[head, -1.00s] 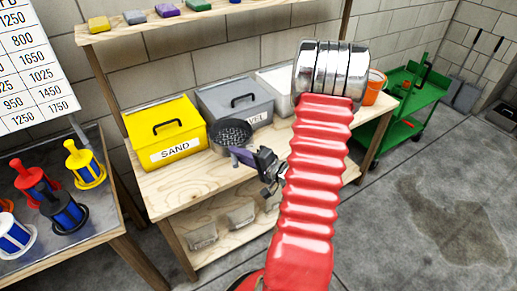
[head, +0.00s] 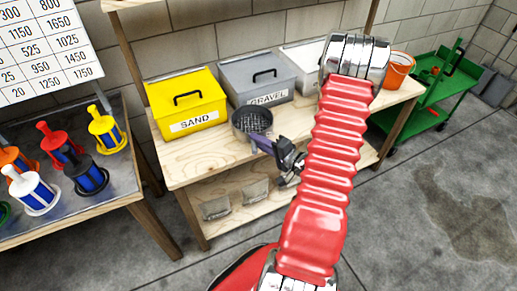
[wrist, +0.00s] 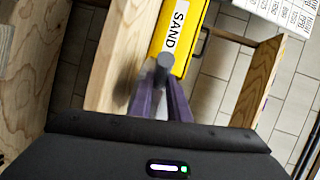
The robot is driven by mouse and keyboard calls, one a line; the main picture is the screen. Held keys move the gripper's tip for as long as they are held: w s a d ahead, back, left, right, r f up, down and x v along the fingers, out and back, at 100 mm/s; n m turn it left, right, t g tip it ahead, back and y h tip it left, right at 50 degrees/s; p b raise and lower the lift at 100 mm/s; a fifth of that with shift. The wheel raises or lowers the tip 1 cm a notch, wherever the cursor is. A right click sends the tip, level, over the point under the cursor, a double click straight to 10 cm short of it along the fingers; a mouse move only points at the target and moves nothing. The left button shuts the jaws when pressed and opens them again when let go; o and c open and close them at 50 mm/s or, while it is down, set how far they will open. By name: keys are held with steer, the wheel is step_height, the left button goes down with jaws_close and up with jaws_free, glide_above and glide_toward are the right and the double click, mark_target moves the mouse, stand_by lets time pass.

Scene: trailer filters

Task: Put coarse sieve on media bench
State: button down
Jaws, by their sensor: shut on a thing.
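The coarse sieve (head: 252,121) is a dark round pan with a mesh bottom. In the head view it is in front of the grey gravel bin, over the wooden bench top (head: 190,160). I cannot tell whether it touches the bench. My gripper (head: 264,144) has purple fingers and is shut on the sieve's handle from the front right. In the wrist view the fingers close on a grey round handle end (wrist: 163,66). The sieve's pan is not clear there.
A yellow sand bin (head: 186,103), the gravel bin (head: 258,78) and a white bin (head: 303,62) line the bench's back. An orange bucket (head: 398,69) stands at its right. Filters, including a yellow one (head: 107,130), fill the left table. A green cart (head: 435,85) stands right.

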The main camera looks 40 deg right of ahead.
steer(key=shift+f, duration=0.1)
steer(key=shift+f, duration=2.05)
steer(key=c, duration=1.7)
jaws_free()
steer(key=shift+o, duration=0.2)
steer(key=shift+s, duration=0.1)
steer(key=a+v, duration=0.1)
steer(key=v, duration=1.1)
steer(key=shift+d, duration=0.5)
